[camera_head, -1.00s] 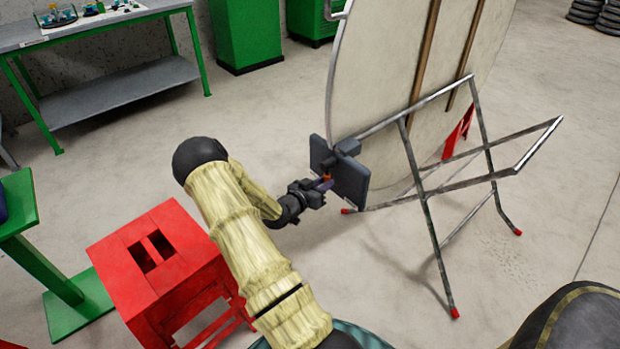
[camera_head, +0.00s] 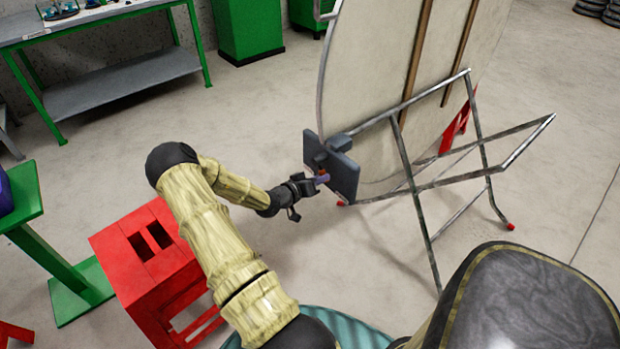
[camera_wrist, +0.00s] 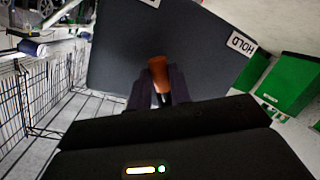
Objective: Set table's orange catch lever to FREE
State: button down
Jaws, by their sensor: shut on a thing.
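The round folding table (camera_head: 372,70) stands tilted up on its metal legs, with a dark catch plate (camera_head: 344,176) on its underside. The orange catch lever (camera_wrist: 159,74) stands out from the dark plate (camera_wrist: 185,45) in the wrist view. My gripper (camera_head: 320,179) is at the plate; in the wrist view its fingers (camera_wrist: 161,84) are shut on the lever, one on each side. A HOLD label (camera_wrist: 242,44) shows at the plate's right. Another white label (camera_wrist: 150,2) is cut off at the top edge and cannot be read.
A red stool (camera_head: 150,250) stands under and left of my arm. A green stand (camera_head: 25,200) is further left. A grey workbench (camera_head: 120,85) and green cabinets (camera_head: 245,30) stand at the back. The table's crossed metal legs (camera_head: 450,170) spread to the right.

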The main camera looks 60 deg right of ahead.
jog(key=shift+w, duration=0.1)
dwell(0.3)
jog(key=c, duration=1.3)
grip_release()
jog(key=shift+a, duration=0.15)
jog(key=p+v, duration=0.2)
jog(key=v, duration=1.5)
jog(key=shift+a, duration=0.1)
